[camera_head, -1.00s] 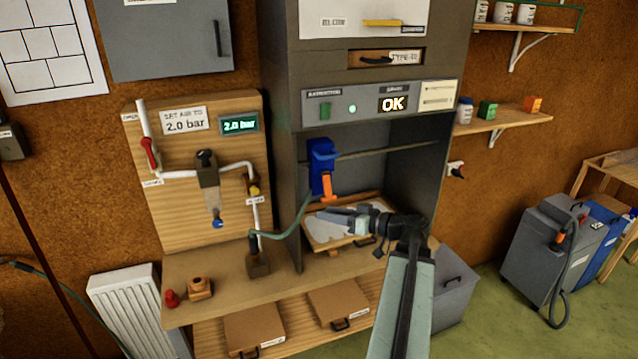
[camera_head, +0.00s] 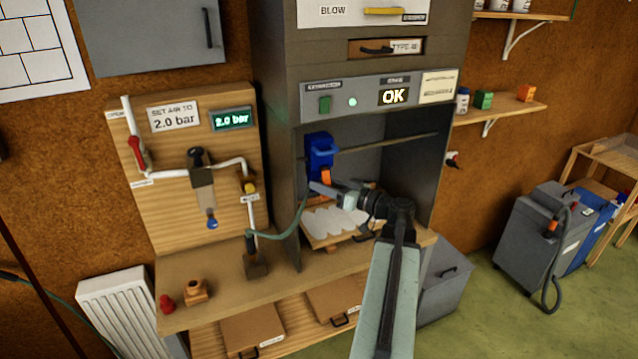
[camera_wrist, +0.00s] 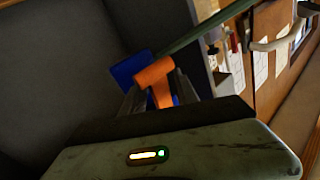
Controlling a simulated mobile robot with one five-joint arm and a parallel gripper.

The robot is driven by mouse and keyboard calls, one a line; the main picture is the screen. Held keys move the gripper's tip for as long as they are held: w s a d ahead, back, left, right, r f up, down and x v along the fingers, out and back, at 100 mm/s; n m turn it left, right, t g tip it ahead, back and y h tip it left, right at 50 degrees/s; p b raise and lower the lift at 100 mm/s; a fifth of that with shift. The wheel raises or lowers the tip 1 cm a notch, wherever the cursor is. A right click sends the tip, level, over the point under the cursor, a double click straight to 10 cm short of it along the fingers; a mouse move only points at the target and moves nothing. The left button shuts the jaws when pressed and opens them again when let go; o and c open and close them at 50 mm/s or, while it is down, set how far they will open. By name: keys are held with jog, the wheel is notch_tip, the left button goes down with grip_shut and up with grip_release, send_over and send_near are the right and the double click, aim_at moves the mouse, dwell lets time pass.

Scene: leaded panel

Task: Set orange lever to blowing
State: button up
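The orange lever (camera_head: 326,175) hangs from the front of a blue unit (camera_head: 320,150) inside the grey cabinet. My gripper (camera_head: 314,187) is at the lever's lower end, which it partly hides in the head view. In the wrist view, the orange lever (camera_wrist: 154,72) stands in front of the blue unit (camera_wrist: 128,70). My gripper's dark fingers (camera_wrist: 158,90) are apart, one on each side of the lever's lower part. I cannot tell whether either finger touches it.
A tray with pale pieces (camera_head: 312,240) lies below my gripper. A green hose (camera_head: 285,232) loops at the cabinet's left edge, and a horizontal bar (camera_head: 390,143) crosses the opening. The cabinet's right wall (camera_head: 432,180) is close to my arm. The panel (camera_head: 393,97) reads OK.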

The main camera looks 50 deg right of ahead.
jog(key=shift+w+a, duration=0.15)
jog(key=shift+w, duration=0.7)
grip_shut()
dwell(0.8)
